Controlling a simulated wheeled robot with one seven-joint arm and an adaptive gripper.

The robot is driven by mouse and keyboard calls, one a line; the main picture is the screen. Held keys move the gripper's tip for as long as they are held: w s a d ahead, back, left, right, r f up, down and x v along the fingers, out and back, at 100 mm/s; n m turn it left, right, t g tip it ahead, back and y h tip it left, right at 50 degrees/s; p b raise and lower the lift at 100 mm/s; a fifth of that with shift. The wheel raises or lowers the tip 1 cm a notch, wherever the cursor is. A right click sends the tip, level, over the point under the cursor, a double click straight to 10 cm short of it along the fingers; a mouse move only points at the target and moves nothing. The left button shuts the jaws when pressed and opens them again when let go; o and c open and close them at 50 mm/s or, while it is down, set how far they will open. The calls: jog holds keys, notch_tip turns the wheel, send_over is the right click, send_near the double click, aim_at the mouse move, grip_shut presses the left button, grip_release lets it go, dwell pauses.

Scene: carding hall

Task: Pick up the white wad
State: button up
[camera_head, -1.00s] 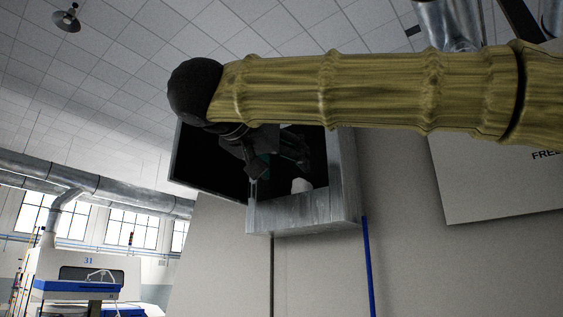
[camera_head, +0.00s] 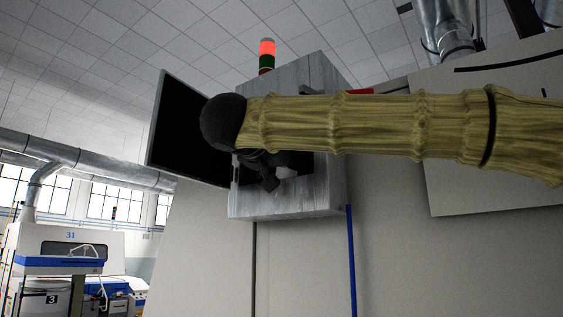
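The white wad (camera_head: 286,172) shows as a small pale lump low in the opening of the grey metal cabinet (camera_head: 287,205) on the wall. My gripper (camera_head: 273,179) is inside the opening, with its dark fingers right at the wad's left side. I cannot tell whether they touch or grip it. The finger gap is dark and partly hidden. My yellow-sleeved arm crosses in front of the cabinet and covers the upper part of the opening.
The cabinet's dark door (camera_head: 180,125) stands open to the left of my wrist. A signal light (camera_head: 266,52) glows red above the cabinet. A blue pipe (camera_head: 351,260) runs down below it. A white panel (camera_head: 480,185) is at right. A carding machine (camera_head: 60,250) stands far left.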

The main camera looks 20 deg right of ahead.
jog(key=shift+w+f, duration=0.15)
jog(key=shift+w, duration=0.15)
jog(key=shift+c, duration=0.4)
jog(key=shift+s, duration=0.15)
jog(key=c, duration=1)
jog(key=shift+s+a, duration=0.65)
jog(key=shift+a, duration=0.3)
jog(key=shift+s, duration=0.1)
